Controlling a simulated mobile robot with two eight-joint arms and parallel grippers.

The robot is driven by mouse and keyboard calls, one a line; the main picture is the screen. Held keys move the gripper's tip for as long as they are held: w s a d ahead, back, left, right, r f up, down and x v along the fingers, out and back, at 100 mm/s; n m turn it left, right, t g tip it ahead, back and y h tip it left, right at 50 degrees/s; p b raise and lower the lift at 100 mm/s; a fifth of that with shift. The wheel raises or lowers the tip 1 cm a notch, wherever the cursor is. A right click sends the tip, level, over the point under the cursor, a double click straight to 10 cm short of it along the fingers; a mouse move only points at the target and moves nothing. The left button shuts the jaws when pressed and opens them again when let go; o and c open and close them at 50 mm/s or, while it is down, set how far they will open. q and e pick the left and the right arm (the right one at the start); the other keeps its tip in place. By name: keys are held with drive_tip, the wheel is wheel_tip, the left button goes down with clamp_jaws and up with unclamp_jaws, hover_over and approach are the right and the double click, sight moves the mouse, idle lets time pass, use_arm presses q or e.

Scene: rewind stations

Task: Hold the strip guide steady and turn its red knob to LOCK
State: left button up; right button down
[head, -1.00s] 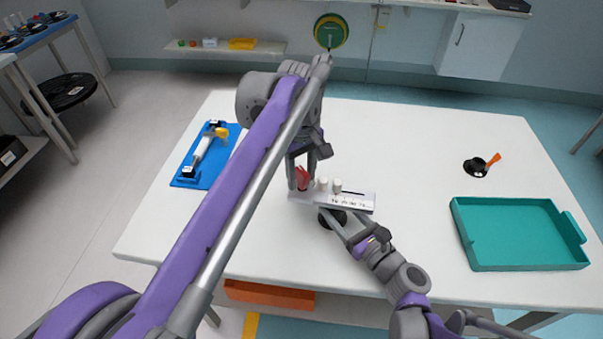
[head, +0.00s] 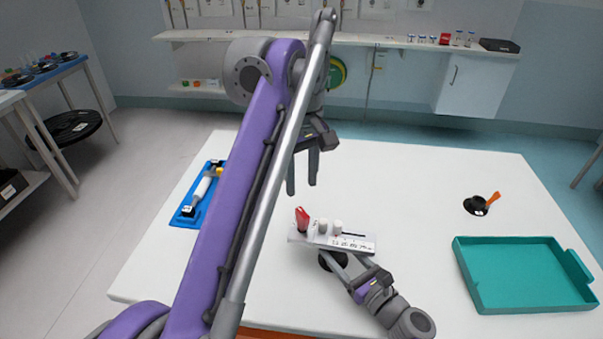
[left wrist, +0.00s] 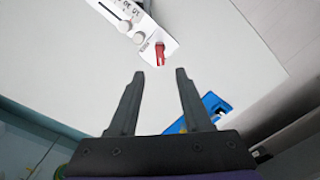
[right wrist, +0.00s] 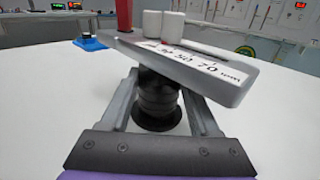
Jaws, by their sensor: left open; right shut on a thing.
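The strip guide (head: 352,243) is a pale plate with a printed scale and two white rollers (head: 330,227), on a black post (right wrist: 158,98). Its red knob (head: 302,220) stands at the plate's left end; it also shows in the left wrist view (left wrist: 160,53). No LOCK mark is readable. My left gripper (head: 302,185) is open and empty above the knob, fingers pointing down, apart from it. My right gripper (right wrist: 160,92) is shut on the guide's post, under the plate, one finger on each side. The plate looks slanted in the right wrist view.
A teal tray (head: 463,262) lies at the table's right, with a black disc holding an orange-handled piece (head: 478,205) behind it. A blue fixture (head: 188,218) with a white roller is at the left, partly behind my left arm. The white table (head: 410,180) is clear between.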

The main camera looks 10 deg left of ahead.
use_arm(q)
drive_tip(key=shift+r, duration=0.65)
use_arm(e)
drive_tip(key=shift+c, duration=0.2)
unclamp_jaws()
drive_tip(key=shift+s+d, duration=0.1)
